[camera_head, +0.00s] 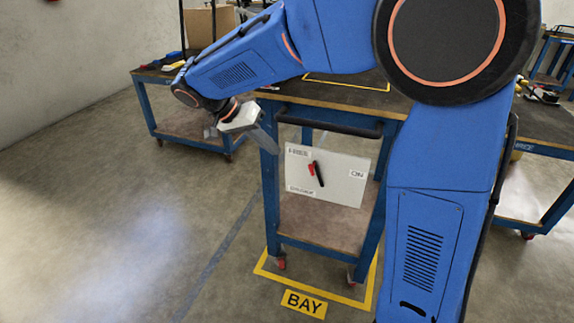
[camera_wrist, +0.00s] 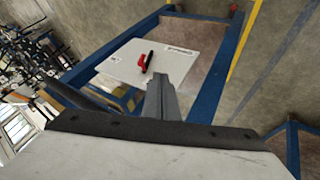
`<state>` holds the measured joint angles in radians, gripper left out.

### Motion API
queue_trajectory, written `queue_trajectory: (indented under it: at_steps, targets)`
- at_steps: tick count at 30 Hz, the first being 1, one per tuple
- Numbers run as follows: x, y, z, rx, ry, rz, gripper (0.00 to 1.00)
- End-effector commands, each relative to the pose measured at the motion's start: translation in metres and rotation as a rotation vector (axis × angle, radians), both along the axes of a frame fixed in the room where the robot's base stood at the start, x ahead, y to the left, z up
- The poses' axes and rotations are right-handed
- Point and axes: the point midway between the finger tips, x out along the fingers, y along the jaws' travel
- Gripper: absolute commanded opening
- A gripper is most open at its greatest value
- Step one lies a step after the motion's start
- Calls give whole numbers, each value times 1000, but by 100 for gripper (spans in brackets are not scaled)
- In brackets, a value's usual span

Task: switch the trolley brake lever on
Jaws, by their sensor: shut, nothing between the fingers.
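The trolley (camera_head: 270,190) is a blue-framed cart with a black push handle (camera_head: 330,122). A white panel (camera_head: 340,185) hangs on its front, with a label at upper left, "ON" (camera_head: 357,174) at the right and a label at lower left. The brake lever (camera_head: 319,175), black with a red part, sits left of the panel's middle, its black end slanting down and slightly right. The lever (camera_wrist: 148,62) and panel (camera_wrist: 120,65) also show in the wrist view. My gripper (camera_head: 271,145) is shut and empty, up and left of the panel, apart from the lever.
The trolley stands inside a yellow floor outline (camera_head: 262,262) marked "BAY" (camera_head: 304,304). Another blue bench (camera_head: 145,105) stands behind at left, and a workbench (camera_head: 548,120) at right. The floor at left is clear.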

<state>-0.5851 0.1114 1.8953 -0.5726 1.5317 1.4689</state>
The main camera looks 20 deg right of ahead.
Motion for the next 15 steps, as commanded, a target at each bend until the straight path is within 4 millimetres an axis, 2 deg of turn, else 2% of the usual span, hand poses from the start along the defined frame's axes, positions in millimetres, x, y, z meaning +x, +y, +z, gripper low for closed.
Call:
queue_trajectory:
  at_steps: [4,15]
  targets:
    - [5,7,-1,-17,-13,-12,0]
    - [5,7,-2,-19,-16,-14,0]
